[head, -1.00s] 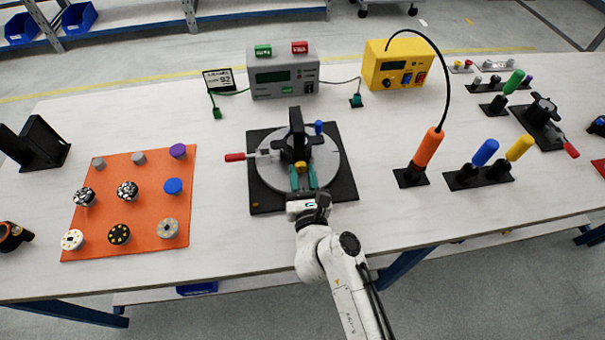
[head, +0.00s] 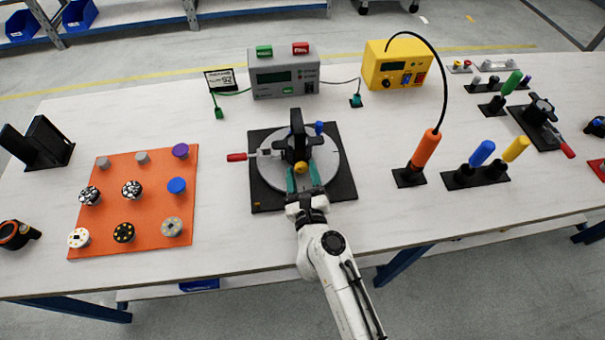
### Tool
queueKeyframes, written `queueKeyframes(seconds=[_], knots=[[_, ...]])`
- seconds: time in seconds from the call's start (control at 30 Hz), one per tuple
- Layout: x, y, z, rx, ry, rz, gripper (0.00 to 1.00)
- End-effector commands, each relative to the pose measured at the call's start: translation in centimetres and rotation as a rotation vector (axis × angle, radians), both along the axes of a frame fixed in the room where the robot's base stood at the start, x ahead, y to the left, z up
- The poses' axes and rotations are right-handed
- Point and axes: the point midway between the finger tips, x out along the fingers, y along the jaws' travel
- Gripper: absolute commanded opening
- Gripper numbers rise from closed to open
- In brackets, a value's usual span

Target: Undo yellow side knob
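The yellow side knob (head: 301,167) sits on the near side of a black upright fixture (head: 297,140). The fixture stands on a round grey plate (head: 270,177) over a black square base (head: 262,203). My gripper (head: 303,178) is just in front of the knob in the head view. Its two teal fingers are spread apart, one toward each side of the knob, with a gap between them. I cannot tell whether the fingertips touch the knob. A blue knob (head: 319,128) is at the back right of the fixture.
A red-handled lever (head: 237,157) sticks out left of the fixture. An orange mat (head: 105,222) with several round parts lies left. An orange-handled tool (head: 426,148) and blue and yellow handles stand right. Grey (head: 268,79) and yellow (head: 383,66) boxes stand behind.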

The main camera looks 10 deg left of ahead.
Motion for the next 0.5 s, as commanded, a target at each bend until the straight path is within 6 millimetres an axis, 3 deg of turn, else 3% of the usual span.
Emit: queueKeyframes(seconds=[0.33,0.5], knots=[[-0.2,0.0,0.0,0.0,0.001,0.001,0.59],[-1.8,-0.5,-0.1,-0.001,0.002,0.003,0.59]])
